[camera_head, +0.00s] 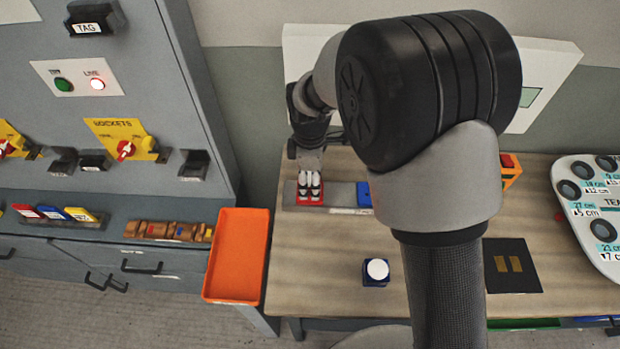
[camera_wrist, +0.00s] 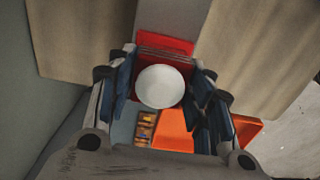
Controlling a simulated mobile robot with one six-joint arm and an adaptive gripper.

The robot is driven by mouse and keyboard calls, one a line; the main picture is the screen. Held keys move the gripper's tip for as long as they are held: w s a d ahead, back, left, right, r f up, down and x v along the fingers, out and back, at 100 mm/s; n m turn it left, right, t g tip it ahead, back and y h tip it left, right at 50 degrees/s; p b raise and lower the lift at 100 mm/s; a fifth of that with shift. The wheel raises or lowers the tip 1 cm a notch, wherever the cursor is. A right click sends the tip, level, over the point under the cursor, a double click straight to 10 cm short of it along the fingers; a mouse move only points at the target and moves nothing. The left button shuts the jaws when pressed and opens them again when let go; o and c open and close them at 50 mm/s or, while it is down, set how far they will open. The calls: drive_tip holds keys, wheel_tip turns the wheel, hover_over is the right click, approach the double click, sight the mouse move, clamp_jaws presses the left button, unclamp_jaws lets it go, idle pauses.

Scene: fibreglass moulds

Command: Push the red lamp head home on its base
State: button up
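The red lamp head (camera_wrist: 182,70) has a round white dome (camera_wrist: 160,86) and sits between my fingertips in the wrist view. Its red sides fill the gap, and my gripper (camera_wrist: 163,80) appears shut on it. In the head view my gripper (camera_head: 310,187) points down over the red part (camera_head: 310,200) at the left end of a grey plate (camera_head: 342,193). A red surface (camera_wrist: 165,45) shows just beyond the lamp head in the wrist view. Whether the head touches its base or leaves a gap is hidden.
A blue block (camera_head: 364,195) is on the same plate, right of my gripper. A blue lamp with a white dome (camera_head: 376,269) stands nearer on the table (camera_head: 335,262). An orange tray (camera_head: 238,255) is at left. A dark pad (camera_head: 512,281) lies at right. My arm hides the middle.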

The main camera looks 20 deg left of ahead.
drive_tip(key=o, duration=0.4)
drive_tip(key=shift+c, duration=0.2)
drive_tip(key=shift+r, duration=0.1)
wheel_tip(320, 180, up, 12)
idle(0.7)
drive_tip(key=s+d+r+m+t, duration=0.1)
drive_tip(key=s+d+r+m, duration=0.35)
drive_tip(key=d, duration=0.25)
drive_tip(key=s+d+r+m+t, duration=0.1)
drive_tip(key=s+d+r+m, duration=0.2)
drive_tip(key=d+m, duration=0.35)
drive_tip(key=s+d+r+m+t, duration=0.1)
drive_tip(key=s+d+r+m, duration=0.25)
drive_tip(key=d, duration=0.45)
drive_tip(key=s+d+f+m+t, duration=0.1)
drive_tip(key=s+d+m, duration=0.4)
drive_tip(key=s, duration=0.4)
drive_tip(key=shift+d+f+m+t, duration=0.3)
drive_tip(key=shift+d+m, duration=0.05)
drive_tip(key=shift+m, duration=0.2)
